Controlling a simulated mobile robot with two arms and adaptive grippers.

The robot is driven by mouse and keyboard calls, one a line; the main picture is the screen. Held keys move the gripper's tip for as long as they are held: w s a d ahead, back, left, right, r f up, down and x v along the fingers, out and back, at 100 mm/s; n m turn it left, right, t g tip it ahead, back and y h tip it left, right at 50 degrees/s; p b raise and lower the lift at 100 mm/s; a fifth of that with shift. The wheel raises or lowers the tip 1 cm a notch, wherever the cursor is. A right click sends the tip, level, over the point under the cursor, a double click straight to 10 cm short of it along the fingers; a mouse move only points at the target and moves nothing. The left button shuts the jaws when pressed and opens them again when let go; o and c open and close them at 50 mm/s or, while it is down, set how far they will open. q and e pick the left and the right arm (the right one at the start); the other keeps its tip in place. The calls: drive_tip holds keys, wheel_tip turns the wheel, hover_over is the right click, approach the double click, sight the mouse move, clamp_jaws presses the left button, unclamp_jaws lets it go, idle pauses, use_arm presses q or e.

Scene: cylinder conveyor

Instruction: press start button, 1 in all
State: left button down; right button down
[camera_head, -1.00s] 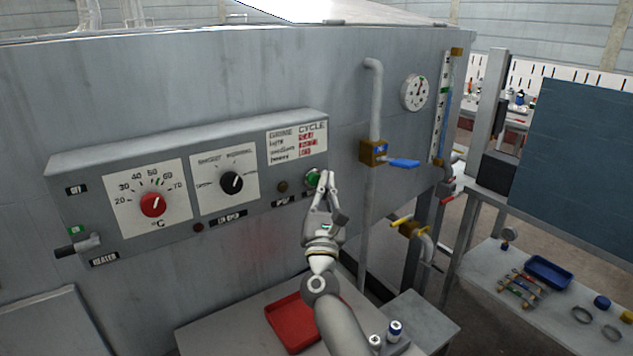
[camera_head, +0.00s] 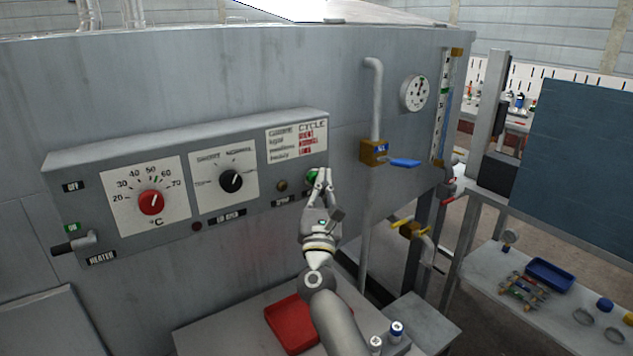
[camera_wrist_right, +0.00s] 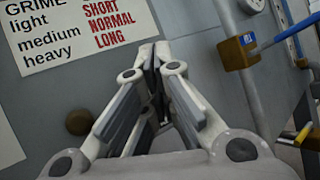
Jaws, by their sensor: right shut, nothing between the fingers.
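The green start button (camera_head: 312,175) is at the right end of the grey control panel (camera_head: 150,150), under the cycle chart (camera_head: 297,141). My right gripper (camera_head: 322,174) is shut and empty, its fingertips at the button and covering part of it. I cannot tell whether they touch it. In the right wrist view the closed fingers (camera_wrist_right: 152,58) point at the panel below the chart, and the button is hidden behind them. My left gripper is not in view.
A brown round knob (camera_head: 282,186) is just left of the button. A vertical pipe with a blue-handled valve (camera_head: 374,152) stands to the right. Below are a red tray (camera_head: 286,322) and small bottles (camera_head: 396,331). A side table (camera_head: 480,270) is at right.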

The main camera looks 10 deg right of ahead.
drive_tip(key=shift+w+a+b, duration=0.1)
drive_tip(key=shift+w+b, duration=0.2)
drive_tip(key=shift+b, duration=0.05)
idle(0.3)
idle(0.3)
drive_tip(key=shift+s+d+p, duration=0.3)
drive_tip(key=shift+s+p, duration=0.05)
drive_tip(key=shift+s, duration=0.5)
drive_tip(key=s, duration=0.1)
drive_tip(key=s+d+p, duration=0.1)
drive_tip(key=s, duration=0.2)
drive_tip(key=shift+s+d+p, duration=0.35)
